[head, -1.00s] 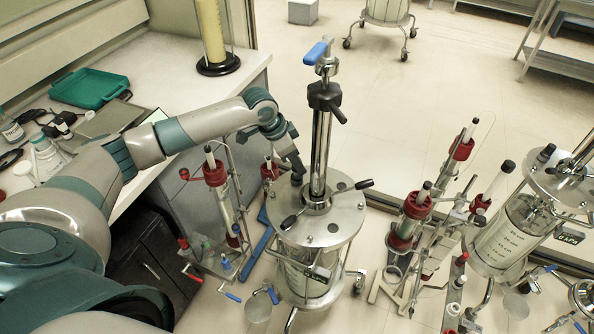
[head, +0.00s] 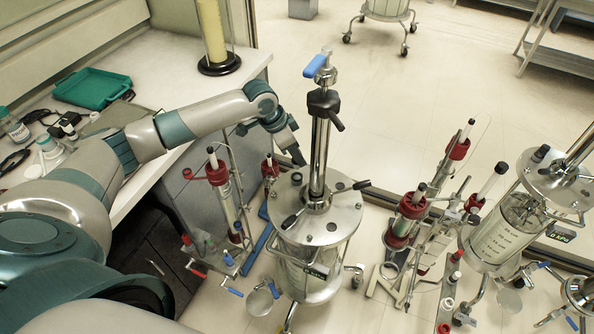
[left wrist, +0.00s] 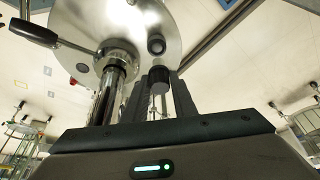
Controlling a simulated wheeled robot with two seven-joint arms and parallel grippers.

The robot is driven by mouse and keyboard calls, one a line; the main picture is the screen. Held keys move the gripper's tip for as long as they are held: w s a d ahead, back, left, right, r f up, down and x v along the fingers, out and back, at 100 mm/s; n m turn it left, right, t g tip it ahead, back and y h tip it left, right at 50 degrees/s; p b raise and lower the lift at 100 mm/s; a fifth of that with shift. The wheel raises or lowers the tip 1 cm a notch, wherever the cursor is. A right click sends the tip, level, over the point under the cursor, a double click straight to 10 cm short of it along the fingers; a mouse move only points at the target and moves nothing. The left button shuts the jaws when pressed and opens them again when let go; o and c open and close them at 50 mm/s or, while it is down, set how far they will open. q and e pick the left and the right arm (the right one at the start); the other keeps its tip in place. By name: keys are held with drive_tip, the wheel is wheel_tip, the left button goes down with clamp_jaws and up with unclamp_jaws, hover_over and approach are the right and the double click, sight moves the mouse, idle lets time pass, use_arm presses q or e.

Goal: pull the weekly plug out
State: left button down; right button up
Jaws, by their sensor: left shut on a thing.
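A steel vessel (head: 345,222) with a round lid and a tall central column stands at the middle of the head view. My left gripper (head: 298,156) is just above the back left of the lid. In the left wrist view, the fingers (left wrist: 163,98) are shut on a small black plug (left wrist: 158,76) with a thin stem. The plug appears apart from a dark round port (left wrist: 156,45) in the lid (left wrist: 185,25); the port also shows in the head view (head: 297,178). The plug is hard to make out in the head view. My right gripper is not in view.
The column (head: 319,150) with its blue handle (head: 315,66) rises right of my gripper. Glass columns with red clamps (head: 217,175) stand left, and more (head: 412,205) stand right. A bench (head: 165,75) with a green tray (head: 92,88) is at left.

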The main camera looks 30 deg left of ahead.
use_arm(q)
drive_tip(key=shift+r+p, duration=0.65)
drive_tip(key=shift+r, duration=0.1)
